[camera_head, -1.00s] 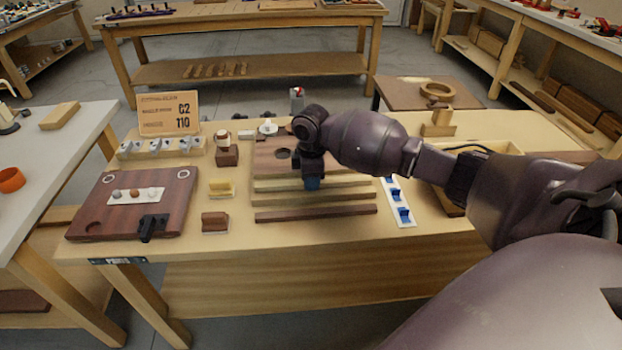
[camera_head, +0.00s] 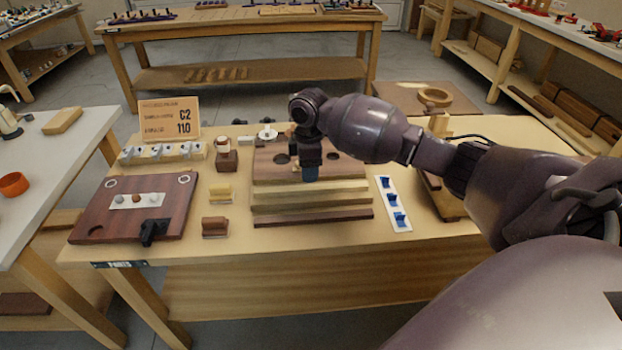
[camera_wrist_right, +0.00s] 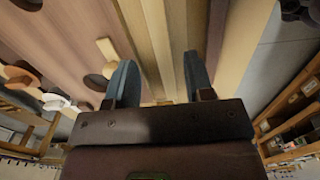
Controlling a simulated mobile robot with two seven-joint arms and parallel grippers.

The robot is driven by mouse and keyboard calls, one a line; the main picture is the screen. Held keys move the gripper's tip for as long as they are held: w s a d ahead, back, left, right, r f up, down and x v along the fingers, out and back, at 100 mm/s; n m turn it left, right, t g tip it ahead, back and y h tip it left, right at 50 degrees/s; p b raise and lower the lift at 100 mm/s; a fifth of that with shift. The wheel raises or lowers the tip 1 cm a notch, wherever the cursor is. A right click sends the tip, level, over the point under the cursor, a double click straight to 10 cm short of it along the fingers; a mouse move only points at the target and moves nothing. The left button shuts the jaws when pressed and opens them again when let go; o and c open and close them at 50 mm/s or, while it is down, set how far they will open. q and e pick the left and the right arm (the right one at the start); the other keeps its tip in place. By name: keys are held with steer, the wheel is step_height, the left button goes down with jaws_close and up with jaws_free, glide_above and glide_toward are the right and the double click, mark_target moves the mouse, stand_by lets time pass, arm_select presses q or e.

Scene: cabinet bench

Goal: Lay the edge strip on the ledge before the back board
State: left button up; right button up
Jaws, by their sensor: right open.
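The brown back board (camera_head: 345,170), with round holes, lies at the middle of the bench. Two pale wooden strips run side by side along its front; the rear one (camera_head: 345,185) is next to the board and the front one (camera_head: 345,199) is nearer. A dark brown strip (camera_head: 312,217) lies in front of them. I cannot tell which pale band is the edge strip and which the ledge. My right gripper (camera_head: 311,174) is over the board's front part. In the right wrist view its blue fingers (camera_wrist_right: 155,85) are apart, nothing held between them. My left gripper is not in view.
A dark board (camera_head: 112,208) with small discs and a black clamp lies at left. Small blocks (camera_head: 215,227) stand between it and the back board. A white strip with blue clips (camera_head: 393,203) lies at right. The bench front is clear.

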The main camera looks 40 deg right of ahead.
mark_target(309, 187)
step_height(309, 187, up, 6)
steer(key=p, duration=0.1)
steer(key=shift+r, duration=0.1)
stand_by(0.6)
